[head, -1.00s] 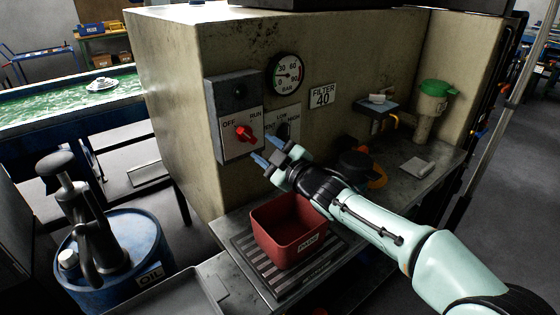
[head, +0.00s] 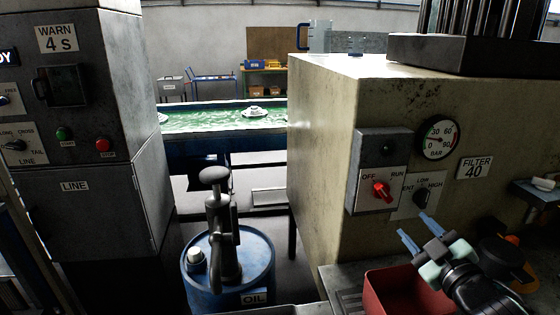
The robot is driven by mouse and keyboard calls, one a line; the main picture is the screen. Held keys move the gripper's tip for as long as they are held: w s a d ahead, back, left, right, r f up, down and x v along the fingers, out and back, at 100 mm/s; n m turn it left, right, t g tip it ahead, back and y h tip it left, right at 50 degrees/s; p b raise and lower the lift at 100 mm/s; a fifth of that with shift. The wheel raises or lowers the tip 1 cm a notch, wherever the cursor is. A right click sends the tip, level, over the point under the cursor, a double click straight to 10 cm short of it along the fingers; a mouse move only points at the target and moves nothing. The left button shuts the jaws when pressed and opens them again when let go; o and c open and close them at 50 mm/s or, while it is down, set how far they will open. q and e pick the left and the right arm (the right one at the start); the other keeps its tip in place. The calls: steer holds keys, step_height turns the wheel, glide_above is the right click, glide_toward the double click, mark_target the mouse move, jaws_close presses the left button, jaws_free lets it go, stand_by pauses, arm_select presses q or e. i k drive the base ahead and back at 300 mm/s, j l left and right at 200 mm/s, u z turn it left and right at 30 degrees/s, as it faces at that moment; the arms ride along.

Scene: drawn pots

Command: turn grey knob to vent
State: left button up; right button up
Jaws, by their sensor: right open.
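The grey knob (head: 422,196) is dark and sits on a small light plate lettered LOW at the top, HIGH at the right and a partly covered "ENT" at the left. The plate is on the front of the beige machine (head: 326,140). I cannot tell exactly where the knob points. My right gripper (head: 415,230) is open and empty, its two blue fingertips just below the knob in the picture and apart from it. My left gripper is not in view.
A red knob (head: 381,190) marked OFF and RUN sits close left of the grey knob. Above are a gauge (head: 438,139) and a FILTER 40 sign (head: 474,167). A red bin (head: 395,292) stands below my gripper. A blue oil drum (head: 228,270) and a grey cabinet (head: 85,150) are left.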

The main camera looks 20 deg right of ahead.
mark_target(421, 198)
steer(key=k+j, duration=0.1)
steer(key=k, duration=0.9)
